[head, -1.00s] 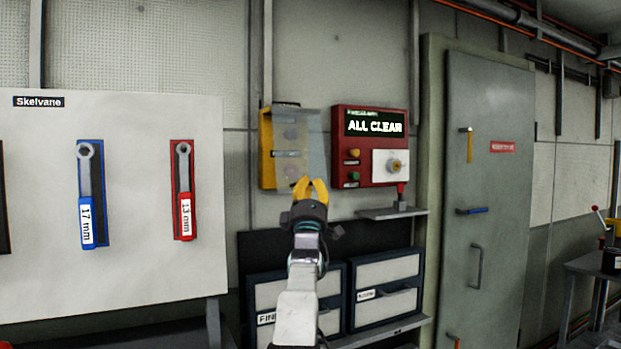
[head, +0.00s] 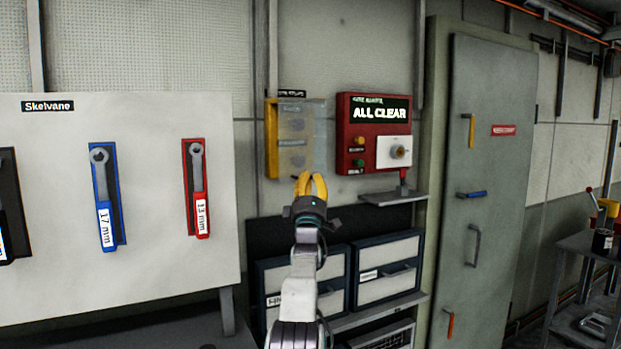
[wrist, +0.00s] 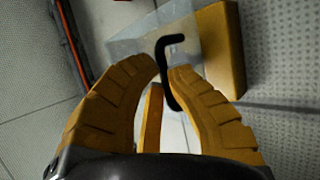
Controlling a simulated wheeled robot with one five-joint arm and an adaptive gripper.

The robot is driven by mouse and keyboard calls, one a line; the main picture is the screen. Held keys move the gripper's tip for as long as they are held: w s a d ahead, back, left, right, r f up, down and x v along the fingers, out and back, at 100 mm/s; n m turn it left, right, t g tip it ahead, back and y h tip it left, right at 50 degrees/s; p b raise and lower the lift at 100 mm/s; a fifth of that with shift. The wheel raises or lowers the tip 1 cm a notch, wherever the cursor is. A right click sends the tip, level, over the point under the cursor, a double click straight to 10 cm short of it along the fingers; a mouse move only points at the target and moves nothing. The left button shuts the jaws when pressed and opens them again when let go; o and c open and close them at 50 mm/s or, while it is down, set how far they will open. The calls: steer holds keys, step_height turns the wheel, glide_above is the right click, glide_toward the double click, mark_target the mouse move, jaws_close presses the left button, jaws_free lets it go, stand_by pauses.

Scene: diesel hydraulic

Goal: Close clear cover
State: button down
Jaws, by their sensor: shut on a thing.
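The clear cover (head: 312,128) is on a yellow wall box (head: 272,140) in the head view, left of the red panel. In the wrist view the clear cover (wrist: 135,45) stands out from the side of the yellow box (wrist: 222,45) at an angle. A black hooked handle (wrist: 171,88) is on the cover. My gripper (head: 311,177), with yellow fingers, is at the lower edge of the box in the head view. In the wrist view my gripper (wrist: 166,70) is shut on the handle, which lies between the fingertips.
The red panel (head: 350,150) reading "ALL CLEAR" is close on the right, with a small shelf (head: 385,198) below it. Drawers (head: 388,270) are beneath. A tool board (head: 60,280) with wrenches stands at the left. A grey door (head: 490,250) is at the right.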

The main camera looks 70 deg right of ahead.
steer(key=shift+w+d+f, duration=0.15)
steer(key=shift+f, duration=0.15)
steer(key=c, duration=1.5)
jaws_free()
steer(key=shift+d+f, duration=0.15)
steer(key=shift+d, duration=0.05)
steer(key=shift+o, duration=0.2)
steer(key=shift+w, duration=0.1)
steer(key=shift+f, duration=0.1)
steer(key=shift+a, duration=0.1)
steer(key=v, duration=1.1)
steer(key=shift+s+a, duration=0.35)
steer(key=shift+a, duration=0.05)
